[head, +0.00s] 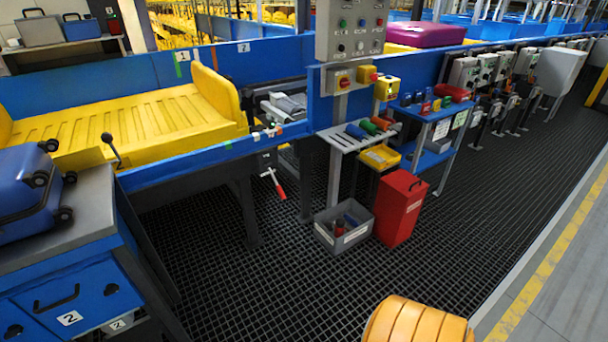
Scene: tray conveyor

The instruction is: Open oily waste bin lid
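Neither of my grippers shows in the head view.
A grey crate (326,238) with bottles stands just left of the bin. A shelf (341,142) with coloured rolls and a yellow tray (379,157) are behind it. A blue cart (440,129) stands behind right. Floor mat (290,300) in front is largely clear.

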